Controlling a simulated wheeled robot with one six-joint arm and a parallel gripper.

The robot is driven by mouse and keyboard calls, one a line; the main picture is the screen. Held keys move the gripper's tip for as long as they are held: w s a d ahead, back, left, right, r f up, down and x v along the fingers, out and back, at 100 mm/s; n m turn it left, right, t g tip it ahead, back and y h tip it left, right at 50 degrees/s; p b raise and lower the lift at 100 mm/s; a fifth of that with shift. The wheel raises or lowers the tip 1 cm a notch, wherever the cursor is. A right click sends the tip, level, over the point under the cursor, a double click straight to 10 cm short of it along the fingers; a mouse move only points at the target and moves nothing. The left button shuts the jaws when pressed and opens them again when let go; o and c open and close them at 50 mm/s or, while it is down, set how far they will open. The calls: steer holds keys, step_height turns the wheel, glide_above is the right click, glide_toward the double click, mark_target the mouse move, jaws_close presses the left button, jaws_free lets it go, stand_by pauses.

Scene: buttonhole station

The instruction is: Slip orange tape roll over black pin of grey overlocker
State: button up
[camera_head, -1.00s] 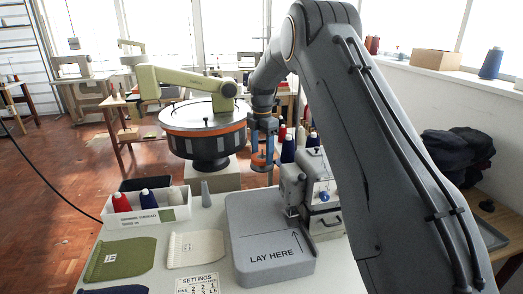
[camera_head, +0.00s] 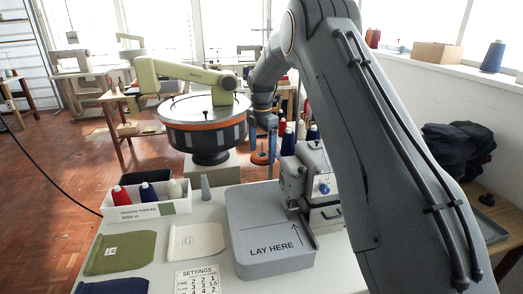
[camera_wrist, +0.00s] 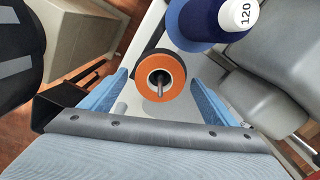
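The orange tape roll (camera_wrist: 145,75) lies flat between my fingers in the wrist view, its pale-lined hole facing up. A thin dark pin (camera_wrist: 160,88) stands inside the hole, so the roll is around it; the pin's foot is hidden. My gripper (camera_wrist: 159,78) is open, with a blue finger on each side of the roll and a gap at both. In the head view the roll (camera_head: 260,157) is low between the fingers of my gripper (camera_head: 263,150), left of and behind the grey overlocker (camera_head: 318,178). I cannot tell whether the pin belongs to the overlocker.
A blue cone marked 120 (camera_wrist: 205,18) stands close beside the roll. A round drum (camera_head: 207,135) with an orange band is to the left. In front are the grey LAY HERE block (camera_head: 250,225), a white thread box (camera_head: 145,210) and cloth pieces (camera_head: 120,252).

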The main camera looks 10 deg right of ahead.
steer(key=shift+r, duration=0.1)
step_height(320, 180, up, 8)
steer(key=shift+f+b, duration=0.15)
steer(key=shift+b, duration=1)
